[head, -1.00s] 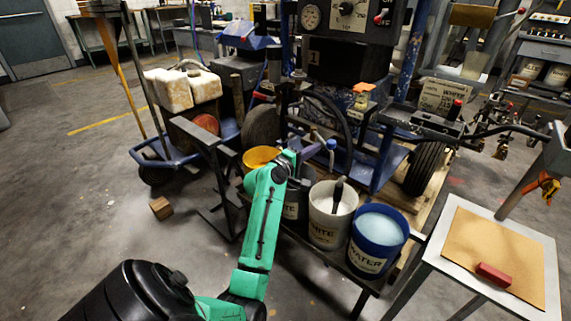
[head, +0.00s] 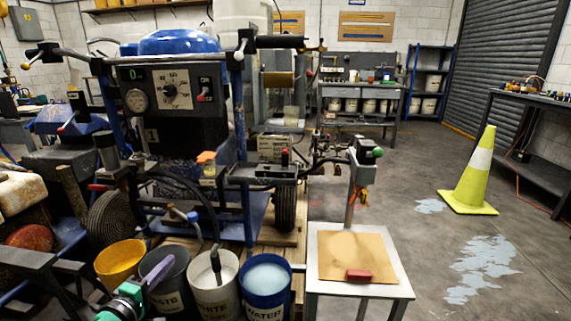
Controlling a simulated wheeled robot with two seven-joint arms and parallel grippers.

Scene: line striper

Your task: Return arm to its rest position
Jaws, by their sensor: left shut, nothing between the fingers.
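My left arm shows only at the bottom left, as a green and black wrist end. My left gripper (head: 163,269) is slim and purple-grey, points up and right, and is shut with nothing held. It shows in front of the dark bucket (head: 176,292), beside the yellow bucket (head: 119,262); whether it touches either cannot be told. My right gripper is not in view.
A white bucket (head: 214,297) with a brush and a blue water bucket (head: 266,290) stand to the right. Behind them is the line striper (head: 165,130). A small table (head: 312,243) holds a brown board (head: 357,250) and red block (head: 359,276). A yellow cone (head: 474,180) stands on open floor.

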